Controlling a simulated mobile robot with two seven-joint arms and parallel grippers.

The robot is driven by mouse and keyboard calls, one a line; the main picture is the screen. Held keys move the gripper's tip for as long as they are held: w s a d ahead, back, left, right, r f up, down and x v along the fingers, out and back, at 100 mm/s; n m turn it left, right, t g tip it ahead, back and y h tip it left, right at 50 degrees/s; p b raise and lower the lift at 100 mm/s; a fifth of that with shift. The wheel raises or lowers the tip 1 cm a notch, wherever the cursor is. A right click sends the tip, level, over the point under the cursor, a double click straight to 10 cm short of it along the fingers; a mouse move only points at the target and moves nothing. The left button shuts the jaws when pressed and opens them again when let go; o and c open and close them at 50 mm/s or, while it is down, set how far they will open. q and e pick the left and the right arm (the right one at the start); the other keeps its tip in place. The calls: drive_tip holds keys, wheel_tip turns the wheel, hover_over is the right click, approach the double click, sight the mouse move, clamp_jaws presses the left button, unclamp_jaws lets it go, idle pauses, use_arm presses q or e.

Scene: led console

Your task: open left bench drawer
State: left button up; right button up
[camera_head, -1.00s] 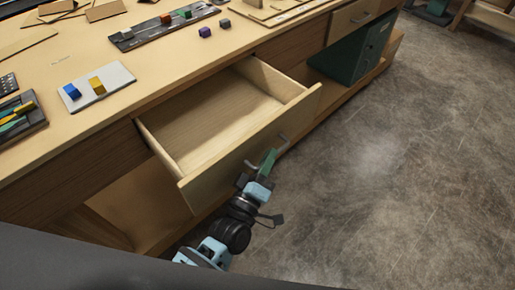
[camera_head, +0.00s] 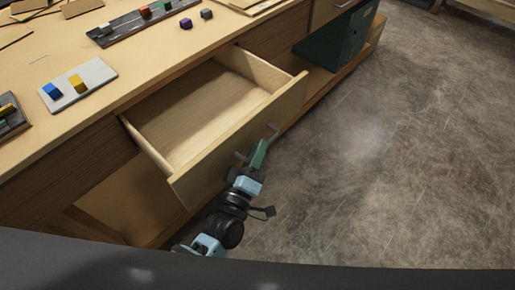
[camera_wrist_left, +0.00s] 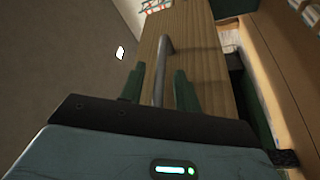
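The left bench drawer (camera_head: 238,138) is pulled well out of the bench and its inside is empty. It has a pale wood front with a metal bar handle, which shows in the left wrist view (camera_wrist_left: 162,72). My left gripper (camera_head: 257,156) is at this handle, outside the drawer front. In the left wrist view its two green fingers (camera_wrist_left: 158,88) stand one on each side of the bar, with a visible gap on both sides, so it looks open around the handle. My right gripper is not in view.
On the bench top (camera_head: 100,110) are a light tray (camera_head: 99,83) with a blue and a yellow block, a dark strip (camera_head: 125,27) with blocks, and two loose cubes. A dark green cabinet (camera_head: 335,45) stands under the bench further right. The floor (camera_head: 400,170) at right is clear.

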use_arm(q)
drive_tip(key=v, duration=0.7)
drive_tip(key=shift+s+b, duration=0.15)
drive_tip(key=shift+b, duration=0.2)
drive_tip(key=shift+f, duration=0.1)
